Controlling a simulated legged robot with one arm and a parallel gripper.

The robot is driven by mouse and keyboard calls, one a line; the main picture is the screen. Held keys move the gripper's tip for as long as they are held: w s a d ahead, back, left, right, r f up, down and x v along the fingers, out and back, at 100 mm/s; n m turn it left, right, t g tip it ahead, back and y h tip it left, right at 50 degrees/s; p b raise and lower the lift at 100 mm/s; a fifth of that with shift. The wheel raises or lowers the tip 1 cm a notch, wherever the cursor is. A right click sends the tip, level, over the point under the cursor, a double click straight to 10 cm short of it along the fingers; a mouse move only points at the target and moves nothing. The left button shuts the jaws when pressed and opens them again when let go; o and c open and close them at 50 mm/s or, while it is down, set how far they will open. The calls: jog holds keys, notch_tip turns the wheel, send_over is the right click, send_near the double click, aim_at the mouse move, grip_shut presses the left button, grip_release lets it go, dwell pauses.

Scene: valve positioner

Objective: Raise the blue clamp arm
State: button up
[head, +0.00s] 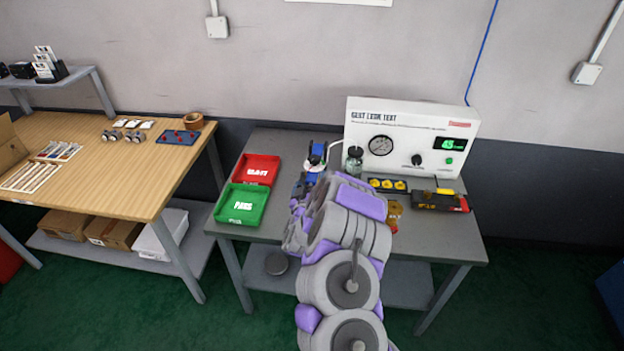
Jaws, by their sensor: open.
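A small blue, black and white clamp fixture (316,158) stands near the back of the grey table, left of the leak test box. Its blue clamp arm (317,166) is small in the head view, and I cannot tell its exact angle. My gripper (300,203) is open at the end of my grey and purple arm, just in front of the fixture. The forearm partly hides the fingers and the fixture's lower part. I cannot tell whether the fingers touch the clamp arm.
A red tray (256,169) and a green tray (241,204) lie to the left. The white leak test box (410,136) stands at the back right, with a small jar (354,160) beside it. Yellow parts (388,185) and a red-black tool (440,201) lie to the right.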

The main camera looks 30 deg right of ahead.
jog(key=shift+w+d, duration=0.1)
jog(key=shift+d, duration=0.4)
jog(key=shift+a, duration=0.75)
jog(key=c, duration=0.3)
jog(key=shift+d, duration=0.3)
jog(key=c, duration=1.1)
jog(key=shift+r, duration=0.1)
